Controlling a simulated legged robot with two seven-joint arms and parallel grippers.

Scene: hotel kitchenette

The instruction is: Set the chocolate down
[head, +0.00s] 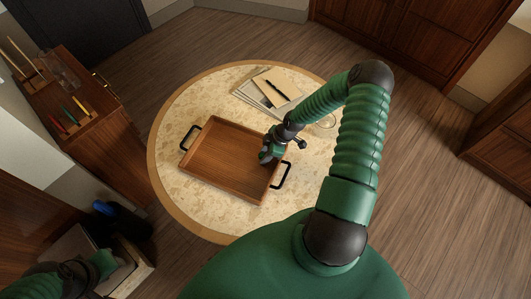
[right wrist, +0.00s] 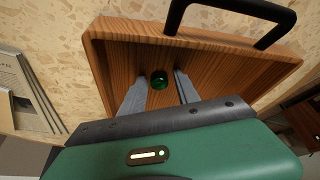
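A wooden tray (head: 222,155) with black handles lies on the round table; it fills much of the right wrist view (right wrist: 220,68). A small, shiny, dark green round chocolate (right wrist: 158,80) shows inside the tray in the right wrist view. My right gripper (head: 267,157) is low over the right part of the tray. In the right wrist view its two grey fingers (right wrist: 159,77) stand apart, one on each side of the chocolate, with a visible gap at both sides. The chocolate cannot be made out in the head view. My left arm's end (head: 104,263) is at the bottom left; its fingers are not clear.
The round table (head: 175,120) has a notebook with a pen (head: 277,87) on papers behind the tray, and a clear glass (head: 326,120) near the right edge. A wooden cabinet (head: 90,140) with colored items stands at left. Most of the tray floor is bare.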

